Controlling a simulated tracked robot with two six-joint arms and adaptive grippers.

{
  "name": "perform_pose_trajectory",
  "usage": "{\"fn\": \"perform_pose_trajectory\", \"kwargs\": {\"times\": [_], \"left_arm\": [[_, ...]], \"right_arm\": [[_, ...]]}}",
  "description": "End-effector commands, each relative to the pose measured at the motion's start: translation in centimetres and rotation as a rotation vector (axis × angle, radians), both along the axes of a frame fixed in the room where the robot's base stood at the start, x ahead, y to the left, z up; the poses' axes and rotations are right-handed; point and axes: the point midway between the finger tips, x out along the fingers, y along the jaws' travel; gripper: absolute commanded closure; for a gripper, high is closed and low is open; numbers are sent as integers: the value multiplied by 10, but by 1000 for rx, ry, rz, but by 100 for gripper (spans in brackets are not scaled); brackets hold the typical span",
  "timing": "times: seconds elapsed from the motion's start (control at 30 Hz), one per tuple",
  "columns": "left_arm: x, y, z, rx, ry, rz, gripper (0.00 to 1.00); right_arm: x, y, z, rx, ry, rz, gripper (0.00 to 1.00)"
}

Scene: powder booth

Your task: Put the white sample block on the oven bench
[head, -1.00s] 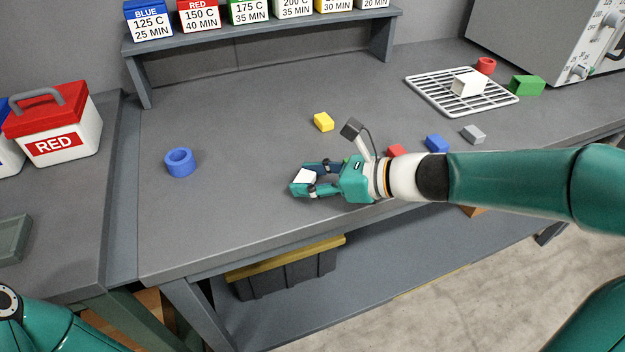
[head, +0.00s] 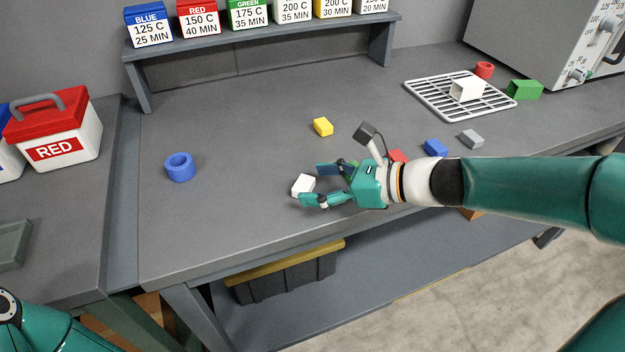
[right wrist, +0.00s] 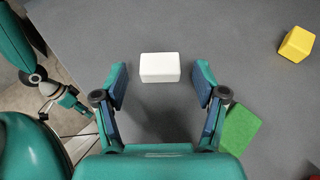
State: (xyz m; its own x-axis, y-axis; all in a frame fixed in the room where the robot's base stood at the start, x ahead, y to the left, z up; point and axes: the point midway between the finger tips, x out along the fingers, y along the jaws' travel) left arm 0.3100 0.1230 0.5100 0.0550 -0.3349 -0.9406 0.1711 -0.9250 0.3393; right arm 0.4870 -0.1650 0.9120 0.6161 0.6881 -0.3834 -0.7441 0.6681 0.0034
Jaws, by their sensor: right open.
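The white sample block (head: 303,185) lies on the grey oven bench (head: 230,220), near its front edge. In the right wrist view the block (right wrist: 160,67) sits just beyond and between the fingertips, with bare bench around it. My right gripper (head: 312,184) is open and low over the bench, to the right of the block; its fingers are apart from the block in the right wrist view. My left gripper seems to show small at the left of the right wrist view (right wrist: 75,103); its fingers are too small to read.
A green block (right wrist: 240,128) lies close beside my right gripper. A yellow block (head: 323,127), blue ring (head: 180,166), red block (head: 398,156), blue block (head: 436,147) and grey block (head: 472,139) are on the bench. A wire rack (head: 430,101) holds another white block (head: 467,89).

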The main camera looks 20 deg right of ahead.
Motion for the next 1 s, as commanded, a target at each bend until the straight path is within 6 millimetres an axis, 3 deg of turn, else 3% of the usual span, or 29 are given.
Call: {"fn": "perform_pose_trajectory", "kwargs": {"times": [0.43, 1.0], "left_arm": [[0, 0, 14, 0, 0, 0, 60], [0, 0, 15, 0, 0, 0, 60]], "right_arm": [[-52, -60, 33, -1, -1, -6, 29], [-61, -68, 38, 0, 0, -2, 29]]}}
